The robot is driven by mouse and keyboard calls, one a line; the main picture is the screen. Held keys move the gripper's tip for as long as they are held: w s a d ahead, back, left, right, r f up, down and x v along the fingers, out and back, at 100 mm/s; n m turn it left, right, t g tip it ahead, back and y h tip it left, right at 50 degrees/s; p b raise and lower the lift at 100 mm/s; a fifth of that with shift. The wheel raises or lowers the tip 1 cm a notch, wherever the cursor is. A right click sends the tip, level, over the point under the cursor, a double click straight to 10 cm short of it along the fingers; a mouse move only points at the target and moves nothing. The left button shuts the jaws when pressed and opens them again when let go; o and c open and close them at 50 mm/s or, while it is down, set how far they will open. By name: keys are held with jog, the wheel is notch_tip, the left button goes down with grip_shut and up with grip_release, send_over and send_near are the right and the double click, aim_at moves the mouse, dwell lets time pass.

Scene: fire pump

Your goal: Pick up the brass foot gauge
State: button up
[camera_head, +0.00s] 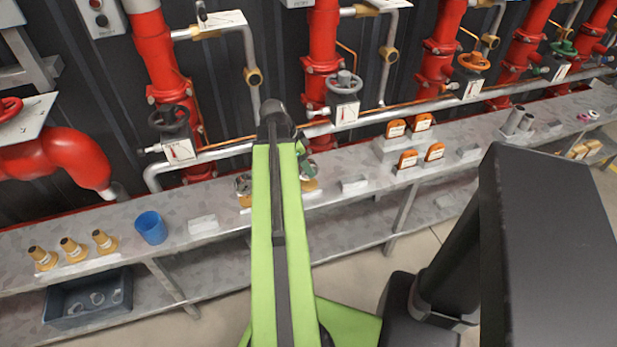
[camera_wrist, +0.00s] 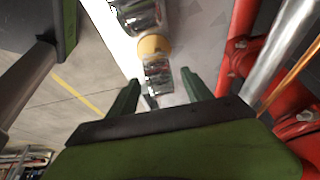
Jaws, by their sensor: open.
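In the head view, a round chrome gauge (camera_head: 243,184) with a brass foot shows just left of my arm on the bench. A second brass-footed piece (camera_head: 310,184) shows just right of my arm, partly covered by my gripper. In the wrist view, a shiny chrome body (camera_wrist: 158,76) lies between my finger tips, with a brass part (camera_wrist: 153,46) beyond it and a larger chrome round piece (camera_wrist: 138,15) at the top edge. I cannot tell which parts belong to which gauge. My gripper (camera_wrist: 160,88) is open, its fingers on either side of the nearer chrome body; contact is unclear.
The grey bench (camera_head: 345,205) runs along red pipes and valves. Brass nozzles (camera_head: 73,247), a blue cup (camera_head: 151,227) and a white block (camera_head: 202,224) stand to the left. Orange-cased meters (camera_head: 408,159) stand to the right. A blue bin (camera_head: 88,300) sits on the lower shelf.

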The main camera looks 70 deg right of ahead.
jog(key=b, duration=0.3)
send_over(307, 184)
jog(key=d, duration=0.2)
jog(key=f, duration=0.4)
jog(key=shift+s+a+f, duration=0.15)
jog(key=shift+s+f, duration=0.05)
jog(key=shift+s, duration=0.15)
jog(key=shift+r, duration=0.2)
grip_shut()
